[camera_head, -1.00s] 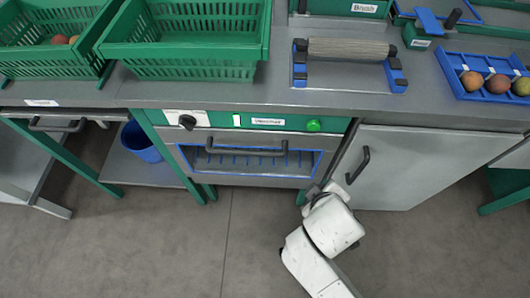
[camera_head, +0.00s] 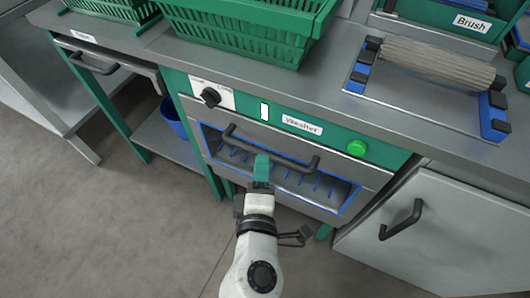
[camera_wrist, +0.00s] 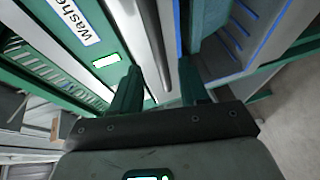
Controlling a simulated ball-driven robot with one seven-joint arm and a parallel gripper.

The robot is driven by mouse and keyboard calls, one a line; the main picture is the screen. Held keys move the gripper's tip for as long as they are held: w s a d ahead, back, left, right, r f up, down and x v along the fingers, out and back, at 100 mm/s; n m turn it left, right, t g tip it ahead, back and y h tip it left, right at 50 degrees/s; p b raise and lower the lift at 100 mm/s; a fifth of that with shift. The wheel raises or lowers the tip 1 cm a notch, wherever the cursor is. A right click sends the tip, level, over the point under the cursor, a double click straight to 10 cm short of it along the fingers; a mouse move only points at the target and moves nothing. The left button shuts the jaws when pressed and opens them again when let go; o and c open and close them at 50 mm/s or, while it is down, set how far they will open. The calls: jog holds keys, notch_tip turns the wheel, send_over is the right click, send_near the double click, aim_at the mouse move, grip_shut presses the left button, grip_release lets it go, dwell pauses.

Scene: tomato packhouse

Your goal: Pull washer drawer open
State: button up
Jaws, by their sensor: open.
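The washer drawer (camera_head: 325,188) has a steel front with a blue-edged window, below the green washer panel (camera_head: 325,128). It appears shut. Its dark bar handle (camera_head: 300,165) runs across the front. My gripper (camera_head: 262,161) is open at the handle, left of its middle, and covers part of it. In the wrist view my gripper (camera_wrist: 157,82) has its two green fingers apart, and a grey bar, seemingly the handle (camera_wrist: 150,45), lies between them. I cannot tell whether either finger touches it.
A cabinet door (camera_head: 440,235) with a dark handle is at right. At left are a blue bucket (camera_head: 172,118) on a low shelf and another drawer handle (camera_head: 93,65). Green crates (camera_head: 245,30) and a roller brush (camera_head: 430,72) stand on the counter. The floor in front is clear.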

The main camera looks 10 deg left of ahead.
aim_at(262, 152)
jog(key=w, duration=0.4)
jog(key=w+f, duration=0.1)
jog(key=shift+w+a+b, duration=0.2)
jog(key=shift+w+b, duration=0.15)
jog(key=shift+w, duration=0.05)
grip_shut()
